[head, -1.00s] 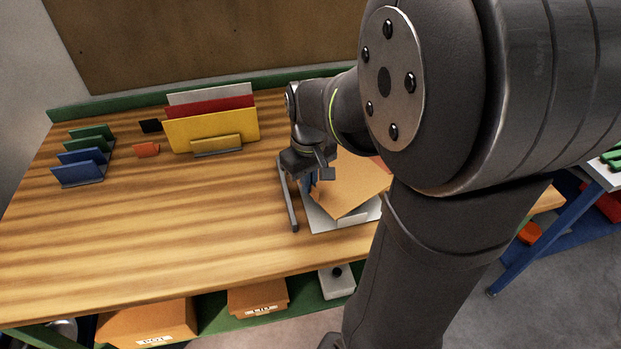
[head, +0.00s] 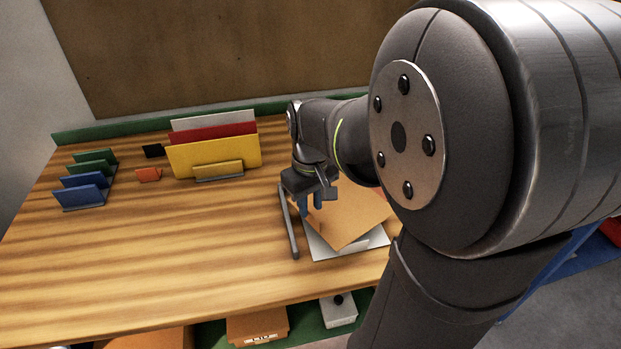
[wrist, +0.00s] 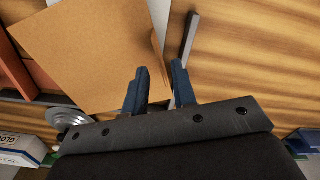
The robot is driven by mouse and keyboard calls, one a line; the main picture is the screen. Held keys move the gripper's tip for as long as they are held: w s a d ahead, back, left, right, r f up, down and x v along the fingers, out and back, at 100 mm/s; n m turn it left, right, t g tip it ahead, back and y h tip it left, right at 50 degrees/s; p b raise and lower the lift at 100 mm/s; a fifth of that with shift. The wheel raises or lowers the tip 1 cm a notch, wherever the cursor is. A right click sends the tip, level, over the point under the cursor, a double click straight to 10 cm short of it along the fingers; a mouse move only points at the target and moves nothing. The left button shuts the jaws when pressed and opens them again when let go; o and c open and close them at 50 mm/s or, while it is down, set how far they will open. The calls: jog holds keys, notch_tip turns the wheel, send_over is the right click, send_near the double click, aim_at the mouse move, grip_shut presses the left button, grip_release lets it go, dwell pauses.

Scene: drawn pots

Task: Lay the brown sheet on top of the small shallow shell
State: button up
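The brown sheet (head: 348,215) lies flat-looking over a pale grey-white shallow piece (head: 372,243), likely the small shell, whose front edge and corner show beneath it. The sheet is turned at an angle to that piece, and I cannot tell whether it touches it all over. In the wrist view the sheet (wrist: 90,50) fills the upper left, with a small upright brown tab (wrist: 158,58) near its right edge. My gripper (wrist: 160,68) has its two blue fingers apart, with the tab's near end between or just ahead of them. In the head view my gripper (head: 311,206) is at the sheet's left edge.
A dark grey bar (head: 290,225) lies just left of the sheet. Yellow, red and white panels (head: 212,152) stand in a holder at the back; blue and green racks (head: 85,185) stand at the far left. The table's middle left is clear.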

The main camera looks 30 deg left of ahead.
notch_tip(320, 180, up, 10)
dwell(0.3)
notch_tip(320, 180, down, 13)
jog(key=shift+r, duration=0.35)
dwell(0.5)
